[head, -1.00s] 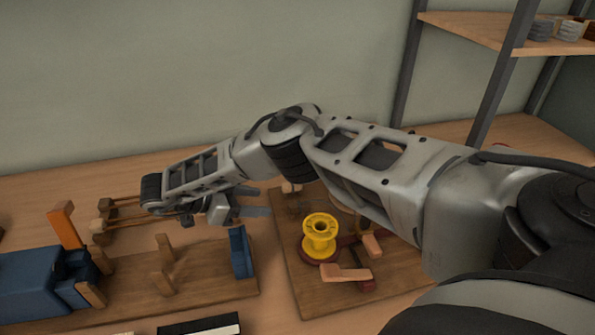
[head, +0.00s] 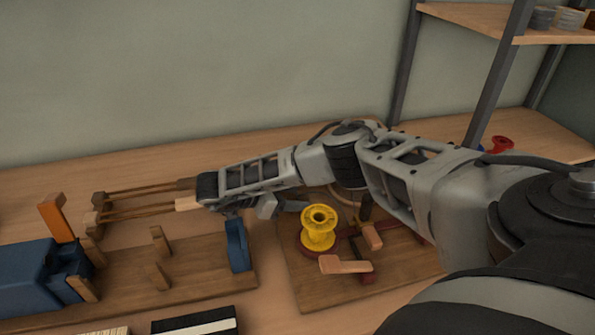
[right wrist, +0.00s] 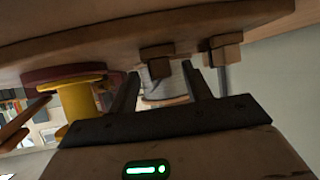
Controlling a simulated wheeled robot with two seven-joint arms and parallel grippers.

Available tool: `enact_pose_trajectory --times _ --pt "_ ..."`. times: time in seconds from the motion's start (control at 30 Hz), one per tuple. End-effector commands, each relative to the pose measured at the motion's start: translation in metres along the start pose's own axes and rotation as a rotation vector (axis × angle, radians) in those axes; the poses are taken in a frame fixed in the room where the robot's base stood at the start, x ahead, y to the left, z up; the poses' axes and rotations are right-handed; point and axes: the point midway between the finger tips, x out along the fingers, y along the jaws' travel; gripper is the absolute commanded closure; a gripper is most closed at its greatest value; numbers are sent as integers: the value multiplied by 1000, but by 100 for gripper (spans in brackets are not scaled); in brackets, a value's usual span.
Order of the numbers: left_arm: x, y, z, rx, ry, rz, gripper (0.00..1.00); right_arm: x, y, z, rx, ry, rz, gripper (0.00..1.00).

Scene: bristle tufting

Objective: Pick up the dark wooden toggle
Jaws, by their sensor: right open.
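My right gripper (head: 297,203) reaches over the back left of the board (head: 290,275) in the head view, its fingers pointing right. The right wrist view shows its two dark fingers (right wrist: 160,72) apart with nothing held. A small dark wooden block (right wrist: 157,56), which looks like the dark toggle, sits in line with the gap between them, seemingly just beyond the tips. My arm hides that spot in the head view. My left gripper is out of view.
A yellow spool (head: 319,229) stands on the board, near a pinkish wooden block (head: 343,265) and a dark upright piece (head: 365,208). A blue upright block (head: 237,246) and a blue clamp-like body (head: 28,278) stand left. A shelf (head: 468,24) rises at back right.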

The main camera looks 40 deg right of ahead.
Motion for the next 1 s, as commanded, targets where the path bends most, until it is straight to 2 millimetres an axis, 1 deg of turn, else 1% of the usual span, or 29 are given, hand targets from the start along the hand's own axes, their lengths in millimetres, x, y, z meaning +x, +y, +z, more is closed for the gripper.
enact_pose_trajectory --times 0.07,0.17,0.2,0.23,0.27,0.57,0.73,0.87,0.93,1.0 --pt "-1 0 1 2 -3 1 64 0 0 0 0 0 0 51" --pt "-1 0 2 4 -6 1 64 -1 0 0 0 0 0 76" --pt "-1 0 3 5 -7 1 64 -1 0 0 1 0 0 87" --pt "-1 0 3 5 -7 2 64 -1 0 0 1 0 0 96" --pt "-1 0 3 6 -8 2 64 -1 0 0 1 0 0 100" --pt "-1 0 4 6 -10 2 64 -1 0 -1 1 0 0 100" --pt "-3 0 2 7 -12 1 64 -6 -1 -10 3 0 -2 100" --pt "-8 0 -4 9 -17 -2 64 -18 -2 -30 4 1 -5 100" --pt "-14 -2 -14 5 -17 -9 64 -29 7 -48 0 0 -7 100" --pt "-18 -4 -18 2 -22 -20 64 -40 21 -61 -1 0 -8 100"
